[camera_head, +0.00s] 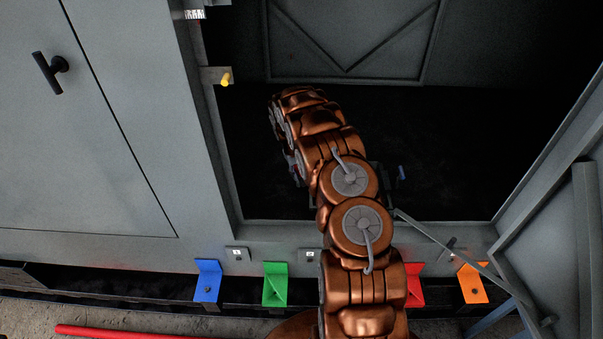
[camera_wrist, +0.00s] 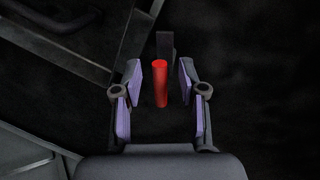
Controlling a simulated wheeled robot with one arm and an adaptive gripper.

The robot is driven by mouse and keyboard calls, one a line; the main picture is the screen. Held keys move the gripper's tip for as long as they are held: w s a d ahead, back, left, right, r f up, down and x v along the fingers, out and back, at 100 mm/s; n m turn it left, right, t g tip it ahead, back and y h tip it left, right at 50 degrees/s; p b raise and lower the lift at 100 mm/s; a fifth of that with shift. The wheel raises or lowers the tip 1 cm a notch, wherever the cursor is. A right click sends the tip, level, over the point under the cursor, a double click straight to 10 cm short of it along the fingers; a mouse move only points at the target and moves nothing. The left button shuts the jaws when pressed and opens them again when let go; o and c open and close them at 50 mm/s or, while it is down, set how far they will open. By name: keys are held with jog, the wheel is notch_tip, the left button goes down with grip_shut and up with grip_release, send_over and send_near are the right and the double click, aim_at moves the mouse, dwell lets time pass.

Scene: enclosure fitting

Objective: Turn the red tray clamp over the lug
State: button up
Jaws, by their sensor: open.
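The red tray clamp shows in the wrist view as a short red upright cylinder (camera_wrist: 160,84). It stands between the two fingers of my gripper (camera_wrist: 159,72). The fingers have pale purple pads and are open, with a gap on each side of the red cylinder. A dark upright block (camera_wrist: 165,46) stands just beyond the red cylinder; I cannot tell whether it is the lug. In the head view my copper-coloured arm reaches into the dark enclosure and largely hides my gripper and the red clamp.
A small blue piece (camera_head: 401,173) stands right of my arm inside the enclosure. Blue (camera_head: 207,281), green (camera_head: 275,285), red (camera_head: 415,286) and orange (camera_head: 472,283) brackets line the front edge. A yellow knob (camera_head: 226,79) is on the left frame. A thin grey rod (camera_head: 440,241) slants at right.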

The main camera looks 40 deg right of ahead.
jog(key=shift+d+f, duration=0.25)
jog(key=shift+f, duration=0.8)
jog(key=shift+c, duration=0.3)
grip_shut()
